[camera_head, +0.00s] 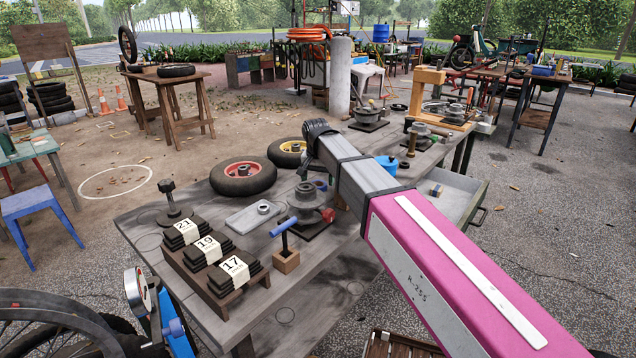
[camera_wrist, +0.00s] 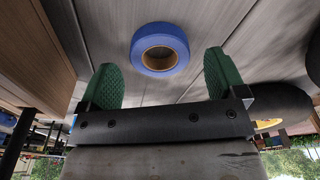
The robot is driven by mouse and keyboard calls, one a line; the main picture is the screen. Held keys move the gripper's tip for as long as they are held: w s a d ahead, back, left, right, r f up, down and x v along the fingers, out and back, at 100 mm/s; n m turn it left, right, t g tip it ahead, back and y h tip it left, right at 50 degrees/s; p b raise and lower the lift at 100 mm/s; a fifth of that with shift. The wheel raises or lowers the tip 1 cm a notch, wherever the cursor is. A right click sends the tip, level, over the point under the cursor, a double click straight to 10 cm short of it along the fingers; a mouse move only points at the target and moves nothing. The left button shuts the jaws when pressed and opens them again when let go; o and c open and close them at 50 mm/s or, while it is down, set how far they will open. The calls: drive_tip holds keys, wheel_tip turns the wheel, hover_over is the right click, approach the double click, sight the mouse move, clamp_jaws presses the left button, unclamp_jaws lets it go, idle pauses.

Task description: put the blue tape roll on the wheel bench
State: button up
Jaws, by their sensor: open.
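The blue tape roll (camera_wrist: 160,30) lies flat on a grey plank top in the wrist view, with its pale core visible. My gripper (camera_wrist: 161,80) is open and empty, with green ridged fingertips apart. The roll appears beyond the fingertips, roughly midway between them, and I see no contact.
A red-hubbed wheel (camera_head: 243,178) and a yellow-hubbed wheel (camera_head: 288,152) lie near the ring. Numbered stacks (camera_head: 207,250) and a blue-handled tool (camera_head: 285,240) stand at the workbench's front. A blue stool (camera_head: 40,215) stands left. Open dirt ground lies before the wooden bench.

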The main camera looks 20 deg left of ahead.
wheel_tip(320, 180, up, 10)
drive_tip(key=s, duration=0.1)
drive_tip(key=shift+s+r, duration=0.15)
idle(0.5)
